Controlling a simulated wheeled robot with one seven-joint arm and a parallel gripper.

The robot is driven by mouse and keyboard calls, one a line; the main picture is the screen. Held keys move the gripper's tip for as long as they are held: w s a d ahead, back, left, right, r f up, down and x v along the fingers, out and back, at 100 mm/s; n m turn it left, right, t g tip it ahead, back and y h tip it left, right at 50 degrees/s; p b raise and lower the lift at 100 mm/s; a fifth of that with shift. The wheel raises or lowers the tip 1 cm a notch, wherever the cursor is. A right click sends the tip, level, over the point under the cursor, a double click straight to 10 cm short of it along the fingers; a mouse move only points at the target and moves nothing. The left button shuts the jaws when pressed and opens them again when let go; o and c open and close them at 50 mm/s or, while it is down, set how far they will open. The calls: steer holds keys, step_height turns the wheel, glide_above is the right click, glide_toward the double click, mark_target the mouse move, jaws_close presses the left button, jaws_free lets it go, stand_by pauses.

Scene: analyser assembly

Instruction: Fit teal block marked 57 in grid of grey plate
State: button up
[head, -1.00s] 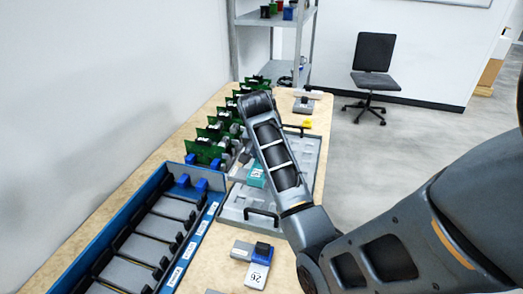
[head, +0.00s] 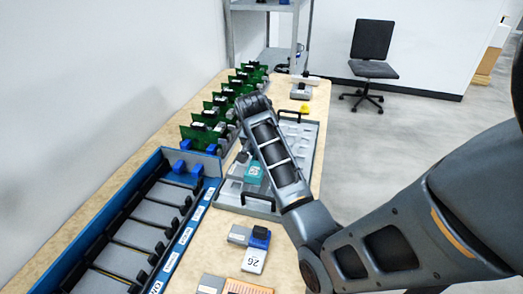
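The teal block (head: 254,172) with a white label is at the near left part of the grey plate (head: 306,140), beside the end of my arm. The number on its label is too small to read. My gripper (head: 243,165) hangs below my wrist at the block's left, and the block keeps its place beside it. The fingers are mostly hidden by my forearm, but they appear shut on the block. I cannot tell whether the block touches the plate. My forearm covers much of the plate's grid.
A blue rack (head: 140,225) with black dividers stands at the left front. Green circuit boards (head: 205,135) line the left. A block labelled 26 (head: 254,260) and an orange-topped piece (head: 248,288) lie in front. A yellow piece (head: 304,109) lies beyond the plate.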

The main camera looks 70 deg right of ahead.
steer(key=shift+f+b, duration=0.95)
steer(key=shift+f, duration=0.75)
steer(key=shift+p, duration=0.4)
steer(key=shift+f, duration=0.3)
stand_by(0.5)
steer(key=o, duration=1.3)
steer(key=shift+a, duration=0.1)
steer(key=c, duration=0.3)
steer(key=shift+r+p, duration=1.05)
steer(key=shift+p, duration=0.35)
